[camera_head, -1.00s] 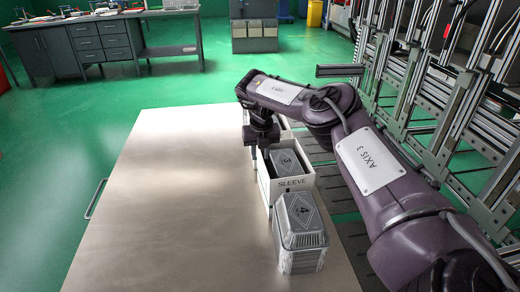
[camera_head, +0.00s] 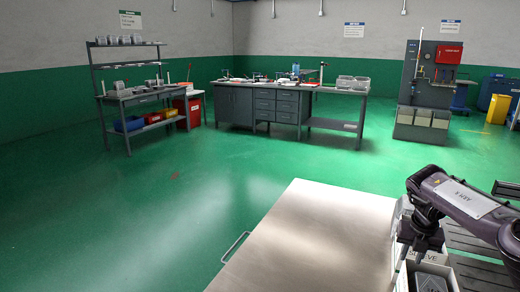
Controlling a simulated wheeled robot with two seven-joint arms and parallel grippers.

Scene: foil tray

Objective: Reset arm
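My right arm (camera_head: 465,200) comes in from the right edge, dark purple with a white label. Its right gripper (camera_head: 429,243) points down over the far side of the white box (camera_head: 458,268), whose label is partly hidden behind it. Whether the fingers are open or shut does not show, and I see nothing held in them. A grey foil tray (camera_head: 432,283) shows inside the white box, cut off by the bottom edge. My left gripper is out of view.
A bare metal table (camera_head: 310,240) with a side handle (camera_head: 235,247) lies left of the box, its top clear. Grey slats (camera_head: 480,240) lie to the right. A workbench (camera_head: 290,100), a shelf rack (camera_head: 135,95) and a tool stand (camera_head: 425,95) stand far back on open green floor.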

